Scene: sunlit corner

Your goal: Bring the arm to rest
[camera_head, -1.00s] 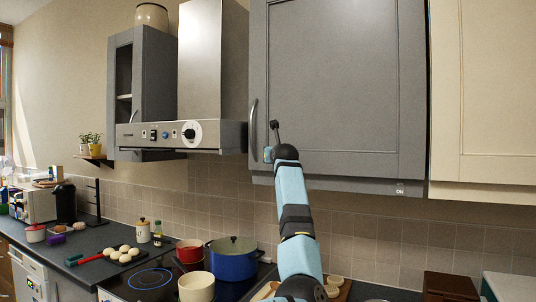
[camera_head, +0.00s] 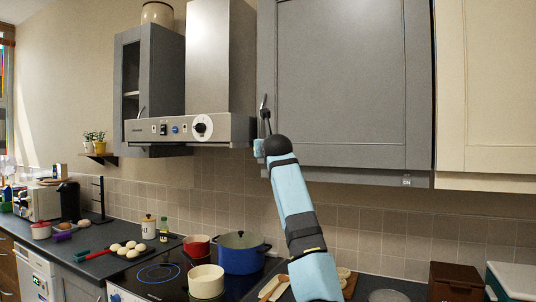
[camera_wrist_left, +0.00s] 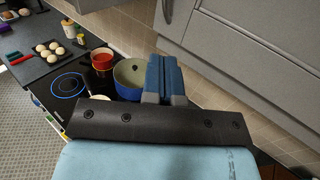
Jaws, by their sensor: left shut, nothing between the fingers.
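One of my arms, light blue with dark bands, rises from the bottom of the head view in front of the large grey wall cabinet (camera_head: 340,85). Its far end overlaps the cabinet's lower left corner near the upright handle (camera_head: 263,108); whether it touches is unclear. In the left wrist view my left gripper (camera_wrist_left: 163,72) is shut and empty, its two blue-grey fingers side by side. The fingers overlap the blue pot (camera_wrist_left: 128,75) in that picture, with the cabinet front to the right. My right gripper is in neither view.
The hob (camera_head: 155,275) carries the blue pot (camera_head: 239,254), a red pot (camera_head: 196,246) and a cream pot (camera_head: 206,281). A range hood (camera_head: 185,130) hangs above. A dark tray with several pale round items (camera_head: 128,248) lies left. A brown box (camera_head: 457,278) stands right.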

